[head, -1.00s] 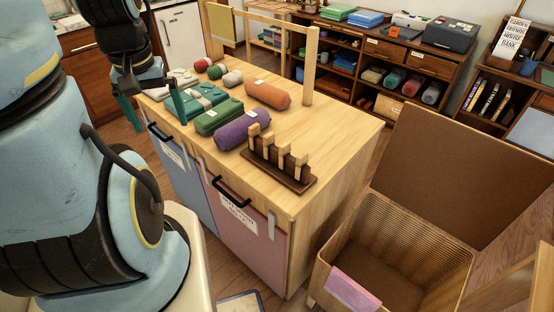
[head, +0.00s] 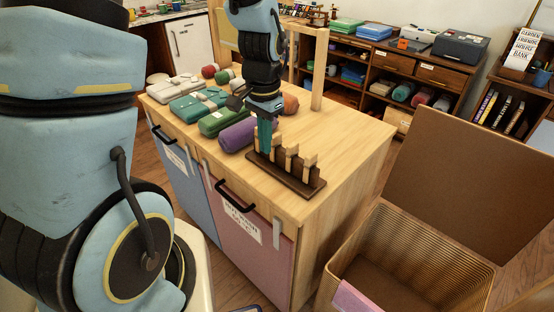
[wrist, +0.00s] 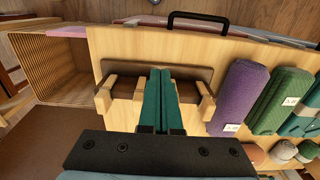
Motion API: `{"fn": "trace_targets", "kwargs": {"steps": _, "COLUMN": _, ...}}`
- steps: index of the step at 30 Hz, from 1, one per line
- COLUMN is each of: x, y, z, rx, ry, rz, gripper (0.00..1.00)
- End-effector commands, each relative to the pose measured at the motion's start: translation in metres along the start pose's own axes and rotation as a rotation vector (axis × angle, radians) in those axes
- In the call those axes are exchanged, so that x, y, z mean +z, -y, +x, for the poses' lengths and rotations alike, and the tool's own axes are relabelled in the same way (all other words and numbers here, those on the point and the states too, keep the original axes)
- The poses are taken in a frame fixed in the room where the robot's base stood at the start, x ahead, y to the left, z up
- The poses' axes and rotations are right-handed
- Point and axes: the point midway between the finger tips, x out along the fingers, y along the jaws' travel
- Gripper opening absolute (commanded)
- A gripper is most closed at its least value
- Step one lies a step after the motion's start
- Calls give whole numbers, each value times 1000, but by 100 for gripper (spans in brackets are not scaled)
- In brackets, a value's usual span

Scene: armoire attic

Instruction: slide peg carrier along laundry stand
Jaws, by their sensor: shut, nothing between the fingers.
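The peg carrier (head: 286,178) is a dark brown base with a row of upright light wooden pegs. It lies near the front right edge of the laundry stand's top (head: 345,135). My gripper (head: 265,149) points down at the carrier's left part, its teal fingers together and empty. In the wrist view, my gripper (wrist: 160,72) is over the carrier (wrist: 190,73), with light pegs on both sides of the fingers. I cannot tell whether the fingers touch the carrier. My fingers and wrist hide part of the pegs.
A purple roll (head: 238,135) lies close to the carrier's left, with a green roll (head: 221,121) and a teal bundle (head: 198,105) beyond. The stand's top is bare to the right of the carrier. An open wicker hamper (head: 455,268) stands at the right.

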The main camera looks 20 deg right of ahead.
Motion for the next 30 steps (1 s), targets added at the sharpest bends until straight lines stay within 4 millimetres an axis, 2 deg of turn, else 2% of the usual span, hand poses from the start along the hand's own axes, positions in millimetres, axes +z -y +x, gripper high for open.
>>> {"fn": "trace_targets", "kwargs": {"steps": 6, "x": 2, "y": -1, "z": 40, "rx": 3, "ry": 7, "rz": -2, "gripper": 0}}
{"fn": "trace_targets", "kwargs": {"steps": 13, "x": 2, "y": -1, "z": 78, "rx": 2, "ry": 6, "rz": -3, "gripper": 0}}
{"fn": "trace_targets", "kwargs": {"steps": 15, "x": -12, "y": 0, "z": 74, "rx": 0, "ry": 0, "rz": -1, "gripper": 0}}
{"fn": "trace_targets", "kwargs": {"steps": 21, "x": -34, "y": 0, "z": 75, "rx": 0, "ry": 0, "rz": -4, "gripper": 0}}
{"fn": "trace_targets", "kwargs": {"steps": 30, "x": -39, "y": 0, "z": 77, "rx": 1, "ry": 0, "rz": -4, "gripper": 0}}
